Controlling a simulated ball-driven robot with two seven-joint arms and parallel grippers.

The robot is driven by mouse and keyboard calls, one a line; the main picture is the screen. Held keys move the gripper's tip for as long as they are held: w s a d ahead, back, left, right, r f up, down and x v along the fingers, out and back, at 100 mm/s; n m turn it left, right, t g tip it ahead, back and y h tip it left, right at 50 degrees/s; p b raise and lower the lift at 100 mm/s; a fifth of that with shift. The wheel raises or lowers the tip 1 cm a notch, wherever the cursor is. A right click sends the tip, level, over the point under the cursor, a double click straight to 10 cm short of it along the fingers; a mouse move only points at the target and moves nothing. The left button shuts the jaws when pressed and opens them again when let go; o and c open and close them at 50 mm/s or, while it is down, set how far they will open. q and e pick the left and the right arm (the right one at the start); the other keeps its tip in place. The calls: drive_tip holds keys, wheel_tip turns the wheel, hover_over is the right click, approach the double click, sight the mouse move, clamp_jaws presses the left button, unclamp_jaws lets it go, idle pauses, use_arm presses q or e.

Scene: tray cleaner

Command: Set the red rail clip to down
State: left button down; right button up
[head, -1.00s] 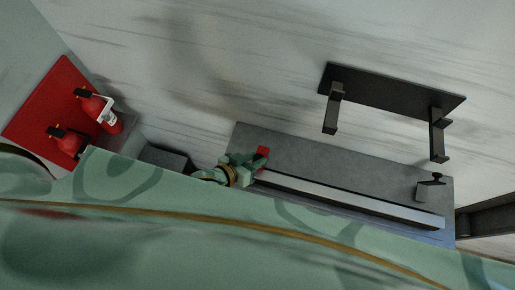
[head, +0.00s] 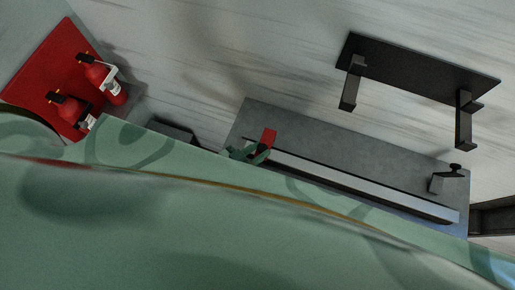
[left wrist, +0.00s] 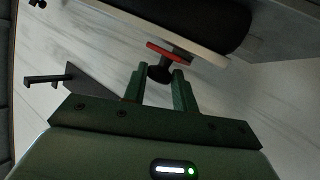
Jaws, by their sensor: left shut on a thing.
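The red rail clip (head: 268,138) sits at the left end of the pale rail on the grey panel in the head view. It stands up above my left gripper (head: 250,154), which is partly hidden behind my green body. In the left wrist view the clip shows as a thin red plate (left wrist: 172,52) with a black knob (left wrist: 159,74) on it. My left gripper (left wrist: 160,77) has its fingers on either side of the knob and is shut on it. My right gripper is not in view.
The pale rail (head: 350,185) runs right along the grey panel (head: 350,158) to a dark screw clamp (head: 447,180). A black bracketed shelf (head: 420,70) is at the upper right. Red extinguishers (head: 103,80) hang on a red board (head: 45,62) at the left.

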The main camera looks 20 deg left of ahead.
use_arm(q)
drive_tip(key=shift+s+f, duration=0.25)
drive_tip(key=shift+f, duration=0.05)
drive_tip(key=c, duration=1.1)
unclamp_jaws()
drive_tip(key=shift+d+r, duration=0.1)
drive_tip(key=shift+w+r, duration=0.1)
drive_tip(key=shift+w, duration=0.1)
drive_tip(key=v, duration=1.6)
drive_tip(key=shift+s, duration=0.1)
